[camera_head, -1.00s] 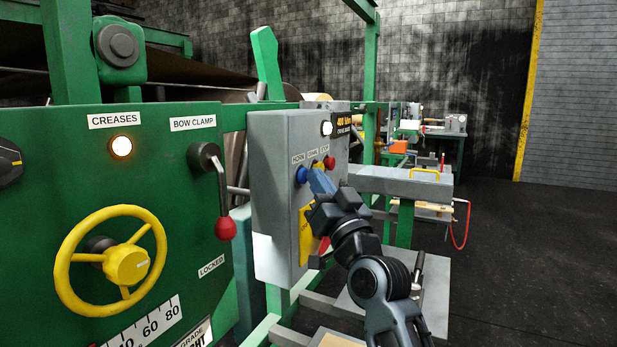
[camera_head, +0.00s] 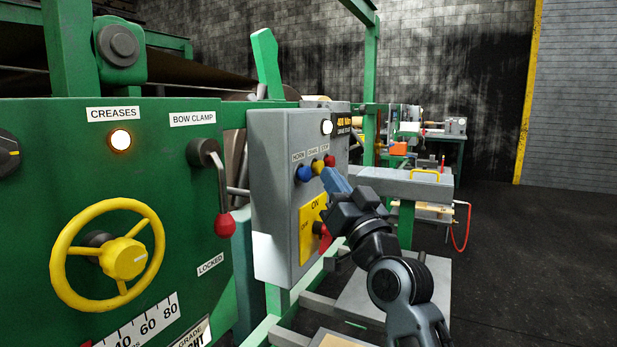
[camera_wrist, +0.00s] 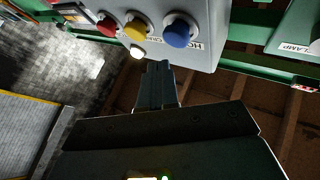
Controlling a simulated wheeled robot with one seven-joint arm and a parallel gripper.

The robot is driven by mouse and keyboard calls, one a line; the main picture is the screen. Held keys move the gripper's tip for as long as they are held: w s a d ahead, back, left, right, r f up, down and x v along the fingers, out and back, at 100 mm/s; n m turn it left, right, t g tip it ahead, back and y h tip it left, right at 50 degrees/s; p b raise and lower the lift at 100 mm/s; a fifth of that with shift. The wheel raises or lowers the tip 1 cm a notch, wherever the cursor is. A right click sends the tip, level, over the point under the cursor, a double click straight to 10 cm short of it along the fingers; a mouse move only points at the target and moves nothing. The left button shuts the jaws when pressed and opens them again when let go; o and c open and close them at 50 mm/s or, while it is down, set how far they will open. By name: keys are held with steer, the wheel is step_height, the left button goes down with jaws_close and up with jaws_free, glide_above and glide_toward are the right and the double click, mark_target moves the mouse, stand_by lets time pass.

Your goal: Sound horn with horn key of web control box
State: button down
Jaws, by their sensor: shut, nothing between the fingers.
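The web control box (camera_head: 272,160) is a grey case in the middle of the head view. On its face, left to right, are the blue horn key (camera_head: 304,174), a yellow key (camera_head: 317,167) and a red key (camera_head: 330,161). In the wrist view the blue horn key (camera_wrist: 179,31) is to the right of the yellow (camera_wrist: 138,29) and red (camera_wrist: 107,26) keys. My gripper (camera_head: 330,176) is shut and empty, just in front of the box and to the right of the horn key. In the wrist view its fingertips (camera_wrist: 159,66) appear apart from the keys.
Below the keys is a yellow plate with a red switch (camera_head: 322,233). A white lamp (camera_head: 327,127) is lit above. To the left, a green panel carries a yellow handwheel (camera_head: 123,258) and a red-knobbed lever (camera_head: 225,224). Dark floor (camera_head: 540,250) is open at the right.

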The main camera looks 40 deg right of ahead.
steer(key=s, duration=0.2)
steer(key=s+d+b, duration=0.1)
steer(key=s, duration=0.1)
steer(key=shift+d, duration=0.2)
stand_by(0.7)
